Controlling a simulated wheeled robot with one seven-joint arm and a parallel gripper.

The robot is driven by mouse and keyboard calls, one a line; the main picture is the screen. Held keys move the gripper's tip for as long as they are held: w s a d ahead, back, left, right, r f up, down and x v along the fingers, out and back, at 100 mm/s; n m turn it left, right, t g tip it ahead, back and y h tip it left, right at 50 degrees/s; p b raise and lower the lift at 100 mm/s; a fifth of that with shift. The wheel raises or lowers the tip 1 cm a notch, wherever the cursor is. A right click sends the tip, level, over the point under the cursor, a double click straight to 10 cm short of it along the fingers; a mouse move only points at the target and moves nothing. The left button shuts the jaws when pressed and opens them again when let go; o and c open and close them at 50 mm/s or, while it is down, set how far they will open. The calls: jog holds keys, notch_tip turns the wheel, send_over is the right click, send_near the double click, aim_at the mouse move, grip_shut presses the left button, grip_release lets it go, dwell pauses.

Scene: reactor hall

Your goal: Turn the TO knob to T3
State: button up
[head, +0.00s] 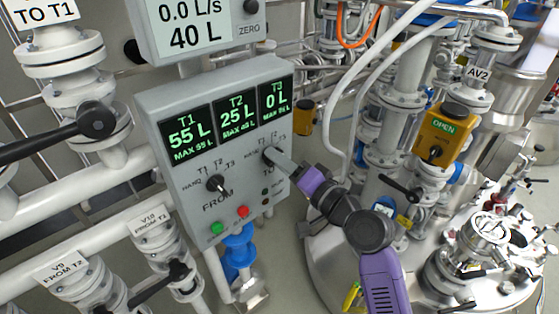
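The grey control panel (180,222) hangs at the centre left of the head view. Its TO knob (267,152) is a small dark knob on the right side, under the labels T1, T2 and T3. My gripper (274,157) reaches in from the lower right with its fingertips at this knob and covers much of it. I cannot tell which label the TO knob points at, or whether the fingers are closed on it. The black FROM knob (216,186) is to the left. The T1 display (188,138) reads 55 L, the T2 display (235,115) 25 L, the T3 display (275,98) 0 L.
A green button (217,228) and a red button (243,212) sit low on the panel. A meter (193,25) above reads 0.0 L/s and 40 L. White pipes and black-handled valves (98,118) fill the left. A yellow OPEN box (440,133) and steel vessel stand at the right.

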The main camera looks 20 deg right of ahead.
jog(key=b+v, duration=0.2)
jog(key=v, duration=0.5)
jog(key=shift+s, duration=0.35)
jog(key=shift+d, duration=0.1)
